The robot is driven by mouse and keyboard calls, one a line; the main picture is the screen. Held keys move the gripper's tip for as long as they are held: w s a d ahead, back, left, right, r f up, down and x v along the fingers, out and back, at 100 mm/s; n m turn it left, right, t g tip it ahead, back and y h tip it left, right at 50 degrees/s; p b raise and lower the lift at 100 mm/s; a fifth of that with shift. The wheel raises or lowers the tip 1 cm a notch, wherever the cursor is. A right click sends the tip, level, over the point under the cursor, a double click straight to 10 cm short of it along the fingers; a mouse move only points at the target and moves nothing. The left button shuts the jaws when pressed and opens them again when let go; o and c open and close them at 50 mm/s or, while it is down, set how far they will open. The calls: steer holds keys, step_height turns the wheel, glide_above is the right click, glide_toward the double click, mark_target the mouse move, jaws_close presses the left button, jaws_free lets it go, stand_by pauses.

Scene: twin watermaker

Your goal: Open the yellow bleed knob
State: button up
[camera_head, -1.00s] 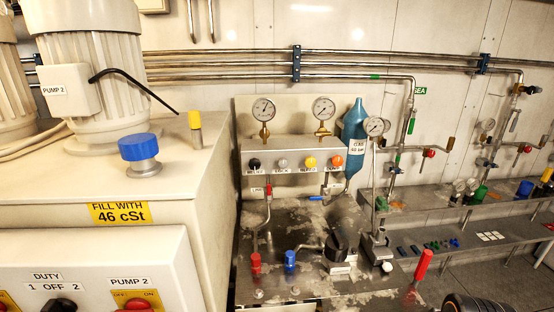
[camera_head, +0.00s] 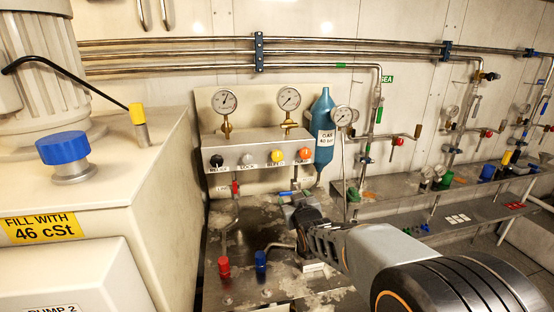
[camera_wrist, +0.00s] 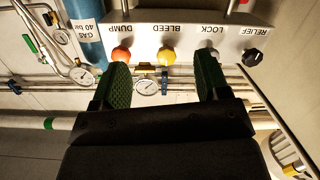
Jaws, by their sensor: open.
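The yellow bleed knob (camera_head: 277,155) sits on the front of a grey metal box, third from the left in a row of knobs. In the wrist view, which is upside down, the yellow knob (camera_wrist: 167,55) shows between my two fingers, beyond their tips, with the label BLEED by it. My gripper (camera_head: 287,200) is below the knob row in the head view, partly hidden by my own arm. In the wrist view my gripper (camera_wrist: 163,72) is open and empty, its green pads wide apart. It appears clear of the knob.
The orange dump knob (camera_head: 304,153) and grey lock knob (camera_head: 247,158) flank the yellow one; the black relief knob (camera_head: 216,160) is at the left end. Gauges (camera_head: 225,101) stand above. A blue gas bottle (camera_head: 323,128) is at the right. Red (camera_head: 224,267) and blue (camera_head: 260,262) valves stand below.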

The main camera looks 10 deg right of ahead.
mark_target(278, 158)
steer(key=w+r+t+p, duration=0.1)
steer(key=w+r+t, duration=0.1)
steer(key=w, duration=0.3)
steer(key=w+a+r+n+t+y+p, duration=0.1)
steer(key=w+r+t, duration=0.1)
steer(key=w, duration=0.4)
steer(key=w+r+n+t+y+p, duration=0.1)
steer(key=w+r+t, duration=0.1)
steer(key=w, duration=0.3)
steer(key=shift+w+a+r, duration=0.35)
steer(key=shift+a+r, duration=0.05)
steer(key=shift+r, duration=0.2)
steer(key=shift+c, duration=0.3)
